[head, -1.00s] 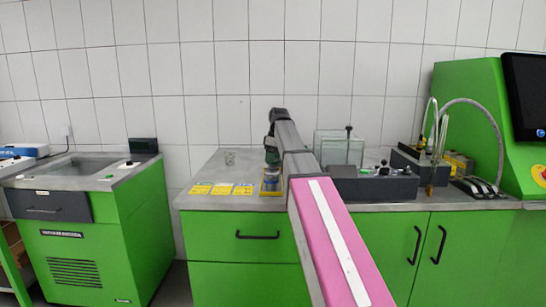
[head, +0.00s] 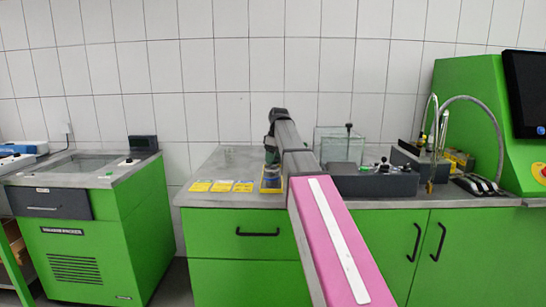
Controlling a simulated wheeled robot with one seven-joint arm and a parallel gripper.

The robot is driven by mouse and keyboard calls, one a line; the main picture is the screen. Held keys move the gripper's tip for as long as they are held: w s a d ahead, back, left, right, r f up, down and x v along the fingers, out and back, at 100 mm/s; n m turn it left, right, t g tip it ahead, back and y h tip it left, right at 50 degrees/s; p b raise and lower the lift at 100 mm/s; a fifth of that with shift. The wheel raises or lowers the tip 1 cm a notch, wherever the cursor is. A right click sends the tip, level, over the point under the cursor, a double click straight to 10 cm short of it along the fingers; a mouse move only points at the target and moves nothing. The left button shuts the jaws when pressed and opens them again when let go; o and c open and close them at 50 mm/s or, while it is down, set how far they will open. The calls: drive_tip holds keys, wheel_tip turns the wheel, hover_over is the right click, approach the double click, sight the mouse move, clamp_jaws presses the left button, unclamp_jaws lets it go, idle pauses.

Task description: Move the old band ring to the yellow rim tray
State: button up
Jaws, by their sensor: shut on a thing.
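The yellow rim tray (head: 264,189) is a small tray on the left worktop, near its front edge, right of the yellow cards. My gripper (head: 271,170) points down just above this tray and partly covers it. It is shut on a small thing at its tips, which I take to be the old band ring. The ring is too small and too hidden to make out clearly, and I cannot tell whether it touches the tray.
Several yellow cards (head: 222,187) lie left of the tray. A faint clear glass (head: 229,153) stands behind them. A clear tank (head: 340,146) and a dark fixture block (head: 375,183) stand to the right. The worktop's back left is mostly free.

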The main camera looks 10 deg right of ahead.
drive_tip(key=shift+f, duration=0.15)
idle(0.6)
drive_tip(key=o, duration=1.1)
wheel_tip(320, 180, up, 7)
idle(0.4)
